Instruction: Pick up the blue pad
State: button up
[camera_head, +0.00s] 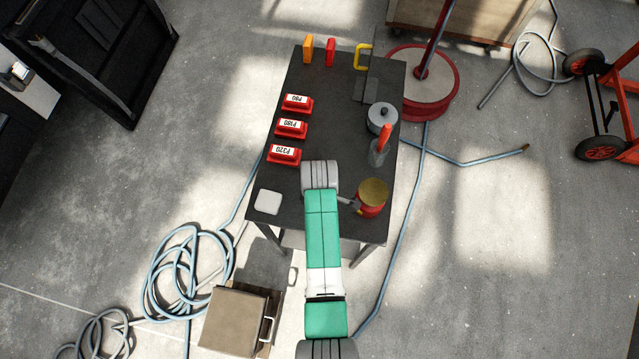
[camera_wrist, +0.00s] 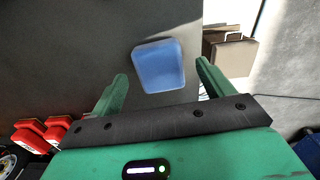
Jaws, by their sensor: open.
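The blue pad (camera_wrist: 158,66) is a rounded square lying flat on the dark table top in the wrist view. In the head view, a pale, almost white rounded square (camera_head: 268,202) lies at the table's near left corner and appears to be the same pad. My gripper (camera_wrist: 162,72) is open and empty. In the wrist view the pad shows between and slightly beyond its two green fingertips, with neither visibly touching it. How high the fingers are above it I cannot tell. In the head view my arm hides the fingers.
Three red labelled blocks (camera_head: 291,128) line the table's (camera_head: 340,120) left side. A red tin (camera_head: 371,198), a grey pot (camera_head: 381,117) and an orange-handled tool (camera_head: 380,150) stand on the right. A brown box (camera_head: 232,321) and blue hose (camera_head: 185,270) lie on the floor below.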

notch_tip(320, 180, down, 2)
jog(key=shift+f, duration=0.1)
jog(key=c, duration=1.1)
jog(key=shift+r, duration=0.2)
jog(key=shift+r, duration=0.35)
jog(key=r, duration=0.1)
jog(key=r+p, duration=0.1)
jog(key=r, duration=0.1)
jog(key=shift+s+d, duration=0.2)
jog(key=shift+s, duration=0.15)
jog(key=s+d, duration=0.3)
jog(key=s, duration=0.1)
jog(key=s+d+p, duration=0.1)
jog(key=s+d, duration=0.2)
jog(key=s, duration=0.1)
jog(key=s+d+r, duration=0.1)
jog(key=s+d, duration=0.2)
jog(key=s, duration=0.1)
jog(key=shift+s+p, duration=0.2)
jog(key=shift+p, duration=0.15)
